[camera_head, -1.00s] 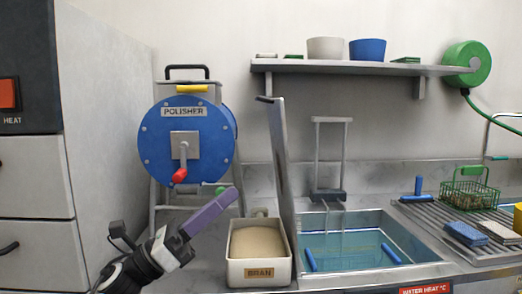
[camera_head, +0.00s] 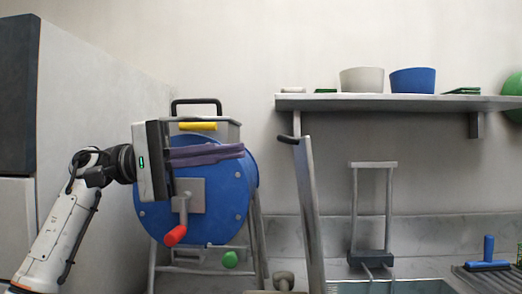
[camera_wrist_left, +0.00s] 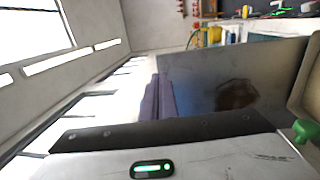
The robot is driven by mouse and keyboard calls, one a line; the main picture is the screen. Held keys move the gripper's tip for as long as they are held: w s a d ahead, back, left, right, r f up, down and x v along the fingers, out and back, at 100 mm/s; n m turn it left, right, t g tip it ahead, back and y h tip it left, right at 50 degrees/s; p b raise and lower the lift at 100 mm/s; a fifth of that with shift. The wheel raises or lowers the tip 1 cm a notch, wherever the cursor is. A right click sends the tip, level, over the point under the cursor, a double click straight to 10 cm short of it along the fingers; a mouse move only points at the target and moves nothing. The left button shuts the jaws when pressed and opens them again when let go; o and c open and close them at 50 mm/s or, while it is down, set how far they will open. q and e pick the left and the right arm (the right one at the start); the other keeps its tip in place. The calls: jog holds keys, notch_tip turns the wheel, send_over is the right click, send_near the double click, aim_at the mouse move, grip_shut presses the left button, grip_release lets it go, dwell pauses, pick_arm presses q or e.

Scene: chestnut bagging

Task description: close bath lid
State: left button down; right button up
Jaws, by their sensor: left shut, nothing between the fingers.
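The bath lid (camera_head: 310,215) is a grey metal panel with a dark grip at its top. It stands nearly upright at the left side of the bath (camera_head: 395,286), so the bath is uncovered. My left gripper (camera_head: 240,151) has purple fingers, shut and empty. It points right at about the height of the lid's top, in front of the polisher and left of the lid, with a gap in the picture. In the left wrist view the shut fingers (camera_wrist_left: 158,92) show beside a large grey panel (camera_wrist_left: 240,80) that looks like the lid's face. My right gripper is not in view.
The blue polisher (camera_head: 225,215) with a red crank knob (camera_head: 175,236) stands behind my left gripper. A shelf (camera_head: 400,102) with bowls hangs on the wall.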

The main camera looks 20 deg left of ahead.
aim_at(303, 140)
pick_arm(q)
jog(key=x, duration=0.8)
jog(key=shift+s+d+r+p, duration=0.15)
jog(key=shift+s+d+p, duration=0.1)
jog(key=shift+s+p, duration=0.1)
jog(key=shift+w+d, duration=0.15)
jog(key=shift+d, duration=0.25)
jog(key=shift+r, duration=0.1)
